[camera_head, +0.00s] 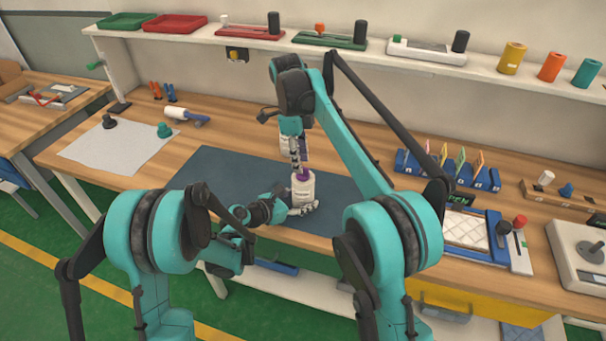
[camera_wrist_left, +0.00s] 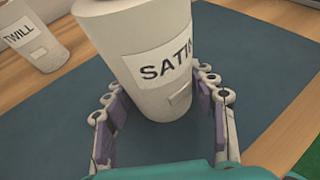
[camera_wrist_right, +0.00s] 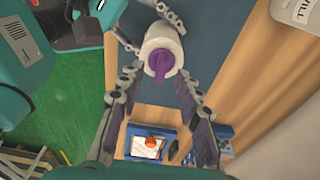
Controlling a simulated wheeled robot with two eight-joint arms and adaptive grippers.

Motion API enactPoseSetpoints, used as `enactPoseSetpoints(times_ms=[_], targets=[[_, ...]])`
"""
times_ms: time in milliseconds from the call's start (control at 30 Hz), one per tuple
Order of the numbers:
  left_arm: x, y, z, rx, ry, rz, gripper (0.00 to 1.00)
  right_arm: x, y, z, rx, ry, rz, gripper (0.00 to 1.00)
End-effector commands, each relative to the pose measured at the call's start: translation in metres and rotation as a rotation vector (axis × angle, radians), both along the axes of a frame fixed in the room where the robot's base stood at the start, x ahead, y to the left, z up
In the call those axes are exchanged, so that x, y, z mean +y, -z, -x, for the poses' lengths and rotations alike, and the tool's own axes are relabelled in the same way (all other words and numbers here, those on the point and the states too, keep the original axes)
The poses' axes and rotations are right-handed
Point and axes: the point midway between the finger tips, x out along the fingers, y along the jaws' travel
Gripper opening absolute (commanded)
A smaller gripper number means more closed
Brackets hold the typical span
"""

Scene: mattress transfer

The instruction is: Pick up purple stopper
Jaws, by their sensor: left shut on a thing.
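A white bottle labelled SATIN (camera_wrist_left: 160,62) stands over the dark mat, between the fingers of my left gripper (camera_wrist_left: 160,95), which is shut on it. In the head view the bottle (camera_head: 302,190) is upright at the middle of the bench, with my left gripper at its lower side. The purple stopper (camera_wrist_right: 160,62) sits in the bottle's top; it also shows in the head view (camera_head: 302,174). My right gripper (camera_wrist_right: 158,80) is open just above the stopper, with its fingers spread to either side. No finger visibly presses on the stopper.
A second white bottle labelled TWILL (camera_wrist_left: 32,35) stands nearby on the mat's far side. The dark mat (camera_head: 225,175) is largely clear on the left. A blue rack (camera_head: 415,165) and a tray (camera_head: 470,232) lie to the right. A shelf (camera_head: 350,52) runs above the bench.

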Motion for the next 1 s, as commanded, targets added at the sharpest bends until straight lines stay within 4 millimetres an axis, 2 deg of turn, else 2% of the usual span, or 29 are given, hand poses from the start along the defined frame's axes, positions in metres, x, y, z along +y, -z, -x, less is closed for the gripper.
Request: enactPoseSetpoints(times_ms=[100,200,467,533,600,633,1000], targets=[[0.0,0.0,0.0,0.0,-0.001,0.0,0.15,-0.003,0.019,-0.001,0.0,0.001,0.0,0.34],[0.0,0.0,0.0,0.0,-0.001,0.0,0.15,-0.005,0.03,0.0,0.0,0.0,0.0,0.34],[0.0,0.0,0.0,0.0,-0.001,0.0,0.15,-0.005,0.033,0.0,0.0,0.0,0.0,0.34],[0.0,0.0,0.0,0.0,-0.001,0.0,0.15,-0.005,0.033,0.0,0.0,0.0,0.0,0.21],[0.0,0.0,0.0,0.0,-0.001,0.0,0.15,-0.005,0.033,0.0,0.0,0.0,0.0,0.03],[0.0,0.0,0.0,0.0,-0.001,0.0,0.15,-0.005,0.033,0.0,0.0,0.0,0.0,0.0],[0.0,0.0,0.0,0.0,-0.001,0.0,0.15,-0.005,0.032,0.0,0.0,0.0,0.0,0.0]])
